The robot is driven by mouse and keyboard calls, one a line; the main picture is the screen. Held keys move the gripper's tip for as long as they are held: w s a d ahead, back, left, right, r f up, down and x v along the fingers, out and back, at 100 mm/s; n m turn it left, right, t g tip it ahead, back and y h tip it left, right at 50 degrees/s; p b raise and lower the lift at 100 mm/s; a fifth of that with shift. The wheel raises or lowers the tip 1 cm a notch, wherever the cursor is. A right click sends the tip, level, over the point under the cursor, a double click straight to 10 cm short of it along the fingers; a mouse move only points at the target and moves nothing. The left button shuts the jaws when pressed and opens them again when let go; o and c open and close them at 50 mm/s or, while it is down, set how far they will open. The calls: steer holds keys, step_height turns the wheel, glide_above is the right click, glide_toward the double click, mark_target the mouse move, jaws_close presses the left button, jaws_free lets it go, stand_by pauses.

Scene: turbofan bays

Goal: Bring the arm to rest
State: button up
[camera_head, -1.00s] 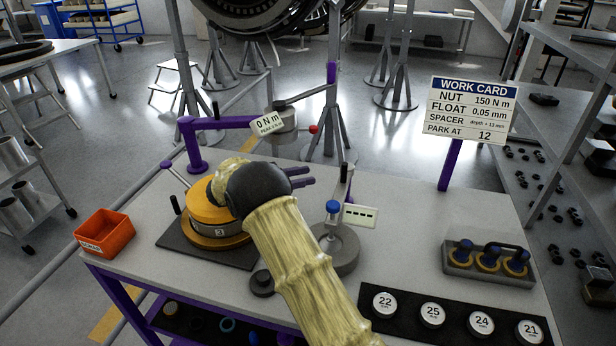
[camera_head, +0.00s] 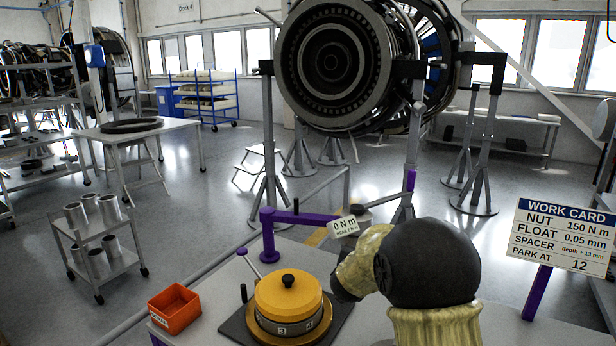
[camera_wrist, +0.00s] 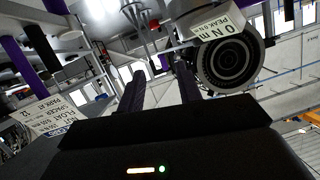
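My arm rises at the lower right of the head view, with a yellowish sleeve and a large black joint (camera_head: 432,265). It is folded over the bench, right of the orange round fixture. My fingers are not clear in the head view; the arm hides them. In the wrist view my gripper (camera_wrist: 158,72) shows two dark fingers standing apart with nothing between them. The torque readout (camera_wrist: 218,38), marked 0 N m, appears beyond the fingers there.
The orange fixture (camera_head: 288,296) sits on a dark plate beside an orange-red bin (camera_head: 175,308). A purple torque arm (camera_head: 300,217) carries the readout (camera_head: 344,227). The work card (camera_head: 566,235) stands at right. A large engine (camera_head: 335,62) hangs behind, beyond open floor.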

steer(key=s+f+n+g+y, duration=0.2)
steer(key=s+g, duration=0.1)
steer(key=s, duration=0.8)
steer(key=s+f+n+g+y+p, duration=0.1)
steer(key=s+f+n+g+y, duration=0.1)
steer(key=s, duration=0.9)
steer(key=s+f+n+g+y+p, duration=0.1)
steer(key=s+g, duration=0.4)
steer(key=s, duration=0.6)
step_height(320, 180, down, 3)
steer(key=shift+s+a+r+n+g+y, duration=0.15)
steer(key=shift+s+a+n+g+y, duration=0.2)
steer(key=shift+n, duration=0.35)
steer(key=shift+w+d, duration=0.1)
